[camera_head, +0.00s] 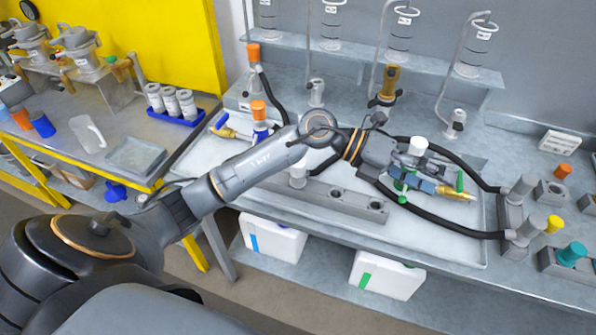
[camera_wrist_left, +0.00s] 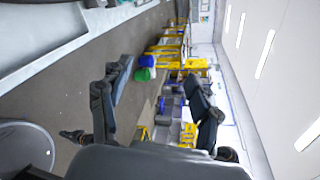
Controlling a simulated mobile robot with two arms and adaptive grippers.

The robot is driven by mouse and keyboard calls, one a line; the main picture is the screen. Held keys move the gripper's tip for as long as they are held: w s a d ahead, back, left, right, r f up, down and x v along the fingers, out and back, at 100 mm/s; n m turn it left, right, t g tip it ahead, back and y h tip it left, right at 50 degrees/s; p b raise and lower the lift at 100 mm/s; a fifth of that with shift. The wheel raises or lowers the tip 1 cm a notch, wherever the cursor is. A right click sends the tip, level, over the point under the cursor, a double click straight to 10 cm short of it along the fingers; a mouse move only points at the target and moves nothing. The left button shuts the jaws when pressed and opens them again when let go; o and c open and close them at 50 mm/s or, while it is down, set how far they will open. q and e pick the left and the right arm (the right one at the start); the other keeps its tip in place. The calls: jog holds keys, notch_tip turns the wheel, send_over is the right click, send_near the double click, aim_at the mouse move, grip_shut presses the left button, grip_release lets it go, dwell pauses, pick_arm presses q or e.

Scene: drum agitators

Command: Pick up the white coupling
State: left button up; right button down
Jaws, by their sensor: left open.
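A white cap-like piece (camera_head: 418,146), which looks like the white coupling, stands upright on a blue and brass fitting (camera_head: 440,189) at the right part of the bench tray. My left gripper (camera_head: 412,172) reaches in from the left at this fitting and partly hides it. I cannot tell whether the fingers touch it. In the left wrist view my left gripper (camera_wrist_left: 158,75) is open, with two dark fingers apart and nothing between them. The coupling does not show in that view. My right gripper is not in view.
Black hoses run to grey fittings (camera_head: 522,188) at right. An orange-capped fitting (camera_head: 258,112) stands left. Bottles in a blue tray (camera_head: 178,119) stand on the left table.

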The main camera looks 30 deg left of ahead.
pick_arm(q)
jog(key=w+a+f+m+g+y, duration=0.2)
jog(key=a+f+y, duration=0.3)
jog(key=a+y, duration=0.3)
jog(key=n+g+y, duration=0.1)
jog(key=n+y, duration=0.2)
jog(key=y, duration=0.4)
send_over(298, 173)
jog(key=w, duration=0.2)
jog(key=shift+w+a+r, duration=0.1)
jog(key=shift+w+r, duration=0.05)
jog(key=shift+r, duration=0.2)
notch_tip(298, 173, down, 7)
jog(key=shift+a+r+p, duration=0.1)
jog(key=shift+a+p, duration=0.05)
jog(key=shift+p, duration=0.85)
jog(key=shift+f, duration=0.7)
jog(key=f+p, duration=0.1)
jog(key=f, duration=0.1)
jog(key=f+p, duration=0.1)
jog(key=f, duration=0.1)
jog(key=shift+s+a+p, duration=0.3)
jog(key=shift+s, duration=0.05)
jog(key=shift+f, duration=0.65)
grip_shut()
